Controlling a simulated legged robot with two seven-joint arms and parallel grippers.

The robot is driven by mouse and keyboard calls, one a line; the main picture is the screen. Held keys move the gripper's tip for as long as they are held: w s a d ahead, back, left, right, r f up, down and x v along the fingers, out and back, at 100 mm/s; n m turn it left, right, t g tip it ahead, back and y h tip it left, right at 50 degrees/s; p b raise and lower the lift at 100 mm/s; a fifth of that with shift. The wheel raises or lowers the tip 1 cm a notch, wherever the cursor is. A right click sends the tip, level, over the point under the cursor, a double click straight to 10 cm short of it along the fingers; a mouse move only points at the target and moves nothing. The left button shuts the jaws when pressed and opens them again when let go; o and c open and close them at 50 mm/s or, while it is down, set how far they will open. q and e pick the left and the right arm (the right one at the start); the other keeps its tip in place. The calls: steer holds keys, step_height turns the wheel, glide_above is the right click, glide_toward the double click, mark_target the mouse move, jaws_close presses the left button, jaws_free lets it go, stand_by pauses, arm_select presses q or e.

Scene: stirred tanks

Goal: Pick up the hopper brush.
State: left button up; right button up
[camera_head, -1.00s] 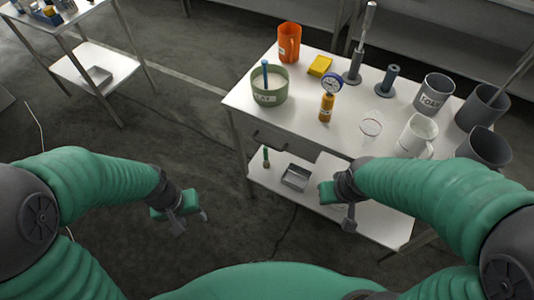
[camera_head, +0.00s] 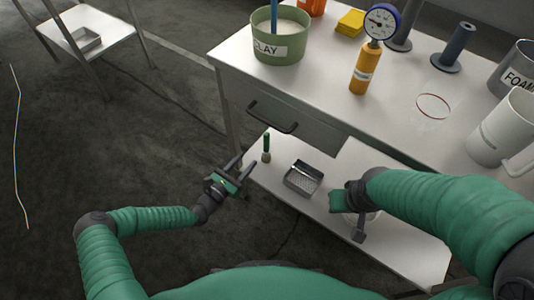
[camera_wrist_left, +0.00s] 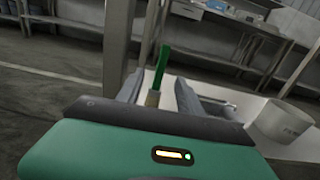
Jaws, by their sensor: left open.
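The hopper brush, with a green upright handle and a pale lower end, stands on the lower shelf near its left end in the head view (camera_head: 266,145). In the left wrist view its green handle (camera_wrist_left: 160,68) shows between my two fingers, beyond the gripper body. My left gripper (camera_head: 246,162) is open and empty, just left of the brush and pointing towards it, apart from it in the head view. My right gripper (camera_head: 358,222) hangs over the right part of the lower shelf; its jaws are not clear.
A metal tray (camera_head: 303,178) sits right of the brush on the lower shelf (camera_head: 345,165). Above are a drawer with a dark handle (camera_head: 272,117) and the table top, with a green CLAY tub (camera_head: 281,42) and an orange bottle with a gauge (camera_head: 363,75).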

mark_target(264, 143)
arm_select(q)
steer(key=b+x, duration=0.1)
steer(key=x, duration=0.4)
steer(key=d+b+x, duration=0.1)
steer(key=x, duration=0.1)
steer(key=shift+d+f+b, duration=0.15)
steer(key=shift+f+b, duration=0.1)
steer(key=shift+b, duration=0.05)
steer(key=w+b, duration=0.1)
steer(key=w+d+b, duration=0.1)
steer(key=b, duration=0.1)
steer(key=w+d+b, duration=0.1)
steer(key=w, duration=0.1)
steer(key=shift+f, duration=0.4)
steer(key=shift+w+d+r, duration=0.1)
steer(key=shift+w+r, duration=0.1)
steer(key=shift+w, duration=0.05)
steer(key=shift+d+r, duration=0.15)
steer(key=shift+d, duration=0.05)
jaws_close()
arm_select(e)
steer(key=s+x, duration=0.1)
steer(key=x, duration=0.6)
steer(key=shift+s+d+f, duration=0.2)
steer(key=shift+s+f, duration=0.05)
steer(key=shift+f, duration=0.25)
